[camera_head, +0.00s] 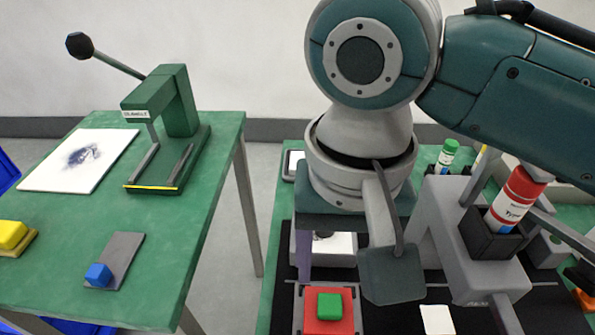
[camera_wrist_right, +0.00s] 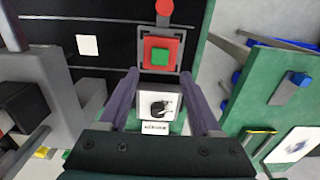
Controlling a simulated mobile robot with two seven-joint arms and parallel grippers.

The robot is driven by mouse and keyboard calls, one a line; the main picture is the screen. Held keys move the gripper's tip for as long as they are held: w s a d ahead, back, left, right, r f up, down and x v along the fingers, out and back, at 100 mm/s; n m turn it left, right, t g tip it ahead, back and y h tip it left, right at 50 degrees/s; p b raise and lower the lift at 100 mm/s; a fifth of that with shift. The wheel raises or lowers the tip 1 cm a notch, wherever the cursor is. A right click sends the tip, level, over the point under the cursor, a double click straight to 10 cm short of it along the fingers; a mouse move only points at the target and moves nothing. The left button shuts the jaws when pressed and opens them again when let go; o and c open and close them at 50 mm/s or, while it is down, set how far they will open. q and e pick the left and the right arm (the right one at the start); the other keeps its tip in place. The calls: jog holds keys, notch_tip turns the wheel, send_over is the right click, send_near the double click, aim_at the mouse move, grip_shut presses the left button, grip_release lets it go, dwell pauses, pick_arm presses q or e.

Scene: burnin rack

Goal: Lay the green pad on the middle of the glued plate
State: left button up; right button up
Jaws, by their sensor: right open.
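The green pad (camera_head: 329,306) is a small square block lying on the middle of a red square plate (camera_head: 313,325) at the bottom of the head view. The right wrist view also shows the green pad (camera_wrist_right: 159,57) on the red plate (camera_wrist_right: 148,44), inside a dark frame. I see no separate glue on the plate. My right gripper (camera_wrist_right: 161,76) is open and empty, its two purple fingers spread apart over a white box just beyond the plate. In the head view one finger of it (camera_head: 330,260) shows clearly; the other is hidden. My left gripper is out of view.
The white box (camera_head: 335,247) with a dark round part stands between the fingers. A grey stand with a black holder (camera_head: 490,238) and red bottle (camera_head: 517,198) is at right. A white square (camera_head: 437,320) lies on the black mat. The left table (camera_head: 190,240) holds a green press (camera_head: 170,110).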

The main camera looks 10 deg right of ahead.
notch_tip(320, 180, up, 5)
jog(key=shift+f+p, duration=0.15)
jog(key=shift+p, duration=0.2)
dwell(0.3)
dwell(0.8)
